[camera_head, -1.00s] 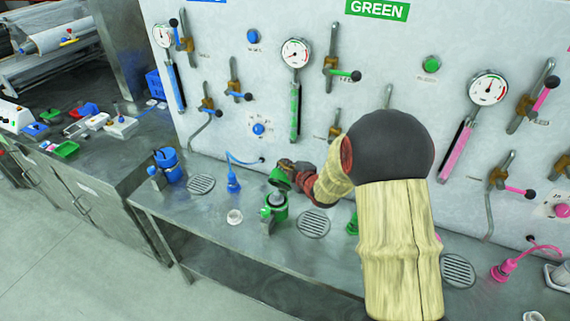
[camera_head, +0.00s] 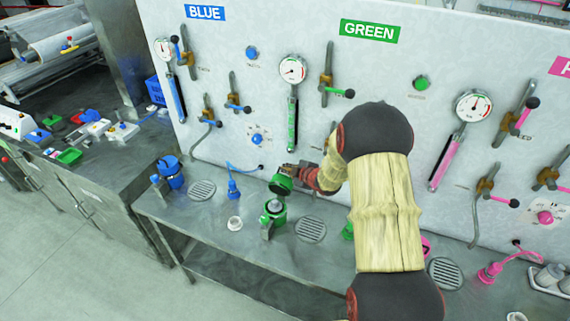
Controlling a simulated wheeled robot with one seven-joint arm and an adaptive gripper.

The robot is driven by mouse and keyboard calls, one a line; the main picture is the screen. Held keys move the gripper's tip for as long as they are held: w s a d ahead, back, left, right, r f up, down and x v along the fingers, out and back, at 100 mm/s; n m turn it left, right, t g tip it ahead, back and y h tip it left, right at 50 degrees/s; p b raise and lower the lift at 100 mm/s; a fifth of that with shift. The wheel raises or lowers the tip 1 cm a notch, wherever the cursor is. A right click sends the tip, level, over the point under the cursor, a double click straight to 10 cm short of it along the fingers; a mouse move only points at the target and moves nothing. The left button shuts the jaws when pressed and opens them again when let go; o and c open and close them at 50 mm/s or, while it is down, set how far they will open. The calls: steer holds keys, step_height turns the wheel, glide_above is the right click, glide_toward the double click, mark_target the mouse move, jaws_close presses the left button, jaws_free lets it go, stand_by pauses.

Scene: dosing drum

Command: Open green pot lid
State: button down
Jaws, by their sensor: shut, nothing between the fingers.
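The green pot (camera_head: 273,213) stands on the metal bench, its mouth uncovered and a pale grey inside showing. The green lid (camera_head: 281,184) is tilted up above the pot's back right edge. I cannot tell whether a hinge joins it to the pot. My gripper (camera_head: 291,171) is just behind and above the lid, at its upper right, close to it or touching it. The fingers are small and partly hidden, and they look shut with nothing held.
A round drain grate (camera_head: 310,229) lies right of the pot, and a small white cup (camera_head: 235,223) and blue nozzle (camera_head: 233,190) lie left. A blue pot (camera_head: 171,174) stands farther left. The panel (camera_head: 225,100) with gauges and levers rises close behind.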

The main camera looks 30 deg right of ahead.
steer(key=p, duration=0.1)
steer(key=w+d+y+p, duration=0.1)
steer(key=p, duration=0.1)
steer(key=shift+w+d+f+m+g, duration=0.1)
steer(key=shift+d+f+m+g, duration=0.05)
steer(key=shift+d+m+g, duration=0.2)
steer(key=shift+w+d+f+p, duration=0.35)
steer(key=shift+w+d+f, duration=0.2)
steer(key=shift+f, duration=0.1)
steer(key=shift+r, duration=0.1)
